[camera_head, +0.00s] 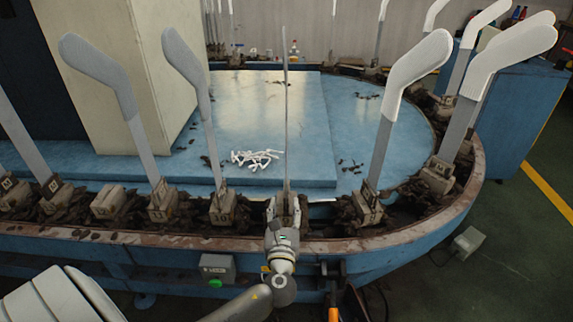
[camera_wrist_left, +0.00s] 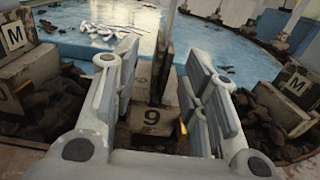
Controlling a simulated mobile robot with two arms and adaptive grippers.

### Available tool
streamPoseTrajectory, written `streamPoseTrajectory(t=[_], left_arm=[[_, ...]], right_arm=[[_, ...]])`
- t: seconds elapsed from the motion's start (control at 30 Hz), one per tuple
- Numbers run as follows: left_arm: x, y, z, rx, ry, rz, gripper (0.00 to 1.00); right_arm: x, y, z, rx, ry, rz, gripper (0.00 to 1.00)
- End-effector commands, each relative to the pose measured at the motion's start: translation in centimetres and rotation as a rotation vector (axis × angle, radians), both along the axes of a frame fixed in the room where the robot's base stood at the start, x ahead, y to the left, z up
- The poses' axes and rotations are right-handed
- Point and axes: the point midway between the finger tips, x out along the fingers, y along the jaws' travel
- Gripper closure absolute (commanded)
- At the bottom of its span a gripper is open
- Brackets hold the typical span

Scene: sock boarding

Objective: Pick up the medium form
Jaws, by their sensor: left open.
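A thin upright form (camera_head: 286,110) shows edge-on in the head view, standing in a holder on the carousel rim. My left gripper (camera_head: 285,212) is low at the base of this form. In the left wrist view my left gripper (camera_wrist_left: 163,72) is open, with one finger on each side of the form (camera_wrist_left: 165,45) and its holder block (camera_wrist_left: 152,118), marked 9. Gaps show between the fingers and the form, so it is not gripped. Neighbouring plates (camera_wrist_left: 15,36) and (camera_wrist_left: 295,84) carry an M; I cannot tell this form's size. My right gripper is not in view.
Grey forms with white upper parts stand in blocks along the rim, including a left neighbour (camera_head: 205,105) and a right neighbour (camera_head: 392,110). Dark debris surrounds the blocks. A white pile (camera_head: 255,157) lies on the blue platform (camera_head: 300,110). A control box (camera_head: 217,268) hangs below the rim.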

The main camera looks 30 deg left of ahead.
Motion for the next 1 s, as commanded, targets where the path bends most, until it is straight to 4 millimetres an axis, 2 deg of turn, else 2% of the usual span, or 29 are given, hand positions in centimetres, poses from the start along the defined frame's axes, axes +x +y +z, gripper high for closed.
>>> streamPoseTrajectory(t=[0.23, 0.5, 0.8, 1.0], left_arm=[[1.9, 1.0, 0.0, -0.002, -0.001, 0.002, 0.60], [5.2, 2.8, 0.1, -0.002, 0.000, 0.001, 0.60], [5.5, 3.0, 0.1, -0.004, 0.000, 0.001, 0.60], [5.5, 3.0, 0.1, -0.004, 0.001, 0.001, 0.86]], right_arm=[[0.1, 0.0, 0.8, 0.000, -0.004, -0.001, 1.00], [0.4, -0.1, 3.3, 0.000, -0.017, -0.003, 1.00], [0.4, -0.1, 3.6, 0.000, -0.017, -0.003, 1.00], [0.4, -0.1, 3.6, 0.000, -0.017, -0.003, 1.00]])
